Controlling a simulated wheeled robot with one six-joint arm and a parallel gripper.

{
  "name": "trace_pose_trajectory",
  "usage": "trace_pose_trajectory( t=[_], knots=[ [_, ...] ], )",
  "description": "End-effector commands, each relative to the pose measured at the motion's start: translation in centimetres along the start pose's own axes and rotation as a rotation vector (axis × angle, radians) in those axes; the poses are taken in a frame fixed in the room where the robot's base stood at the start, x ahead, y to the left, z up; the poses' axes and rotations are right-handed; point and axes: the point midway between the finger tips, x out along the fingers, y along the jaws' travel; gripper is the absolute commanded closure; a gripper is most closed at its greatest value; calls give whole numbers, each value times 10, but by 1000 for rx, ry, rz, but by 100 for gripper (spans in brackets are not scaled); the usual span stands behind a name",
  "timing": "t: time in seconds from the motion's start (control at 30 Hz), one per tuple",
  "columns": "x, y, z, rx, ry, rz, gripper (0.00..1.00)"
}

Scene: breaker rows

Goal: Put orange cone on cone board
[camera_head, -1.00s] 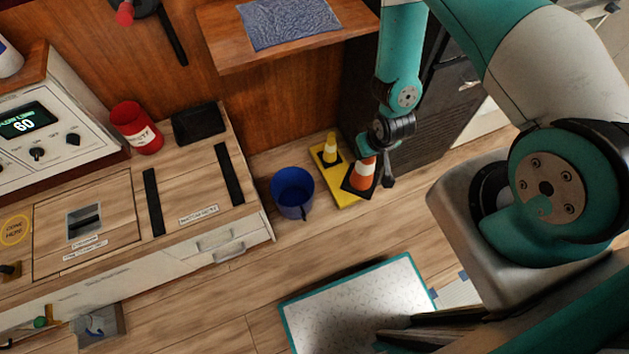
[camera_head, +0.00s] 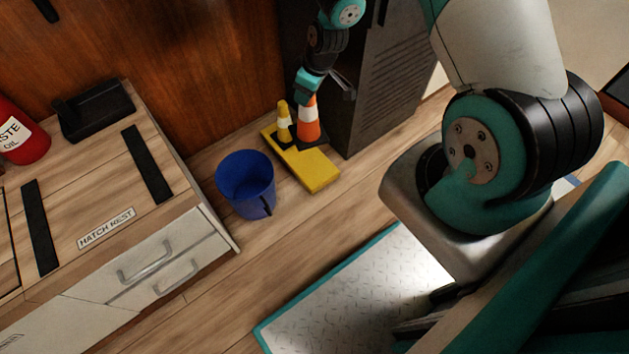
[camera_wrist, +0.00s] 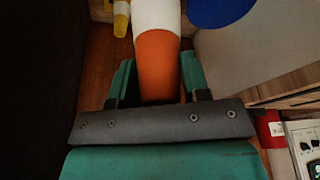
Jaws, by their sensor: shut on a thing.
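The orange cone (camera_head: 309,128) with a white band stands close to upright in the head view, right beside the small yellow cone (camera_head: 284,124). My gripper (camera_head: 309,92) is shut on its upper part from above. In the wrist view the orange cone (camera_wrist: 158,62) fills the space between the two teal fingers. The yellow cone board (camera_head: 317,171) lies on the floor, its front half bare. The orange cone's base is at the board's back right edge; I cannot tell whether it touches the board. The yellow cone also shows in the wrist view (camera_wrist: 121,12).
A blue bucket (camera_head: 245,182) stands just left of the board. A black cabinet (camera_head: 385,85) rises close behind and right. A wooden counter with drawers (camera_head: 165,265) is at left. A metal plate with teal edges (camera_head: 345,290) lies in front. Floor between bucket and plate is clear.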

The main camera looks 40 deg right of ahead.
Motion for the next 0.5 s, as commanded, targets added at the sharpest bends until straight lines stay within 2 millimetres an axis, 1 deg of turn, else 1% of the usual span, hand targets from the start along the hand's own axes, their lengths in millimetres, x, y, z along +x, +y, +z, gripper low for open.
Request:
trace_pose_trajectory(
  t=[0.03, 0.1, 0.2, 0.3, 0.5],
  knots=[
    [27, 9, 5, -32, 6, -5, 100],
    [36, 18, 6, -83, 6, -21, 100],
    [47, 29, 8, -152, 5, -42, 100],
    [52, 38, 10, -209, 4, -60, 100],
    [54, 46, 11, -275, 3, -83, 100]
  ],
)
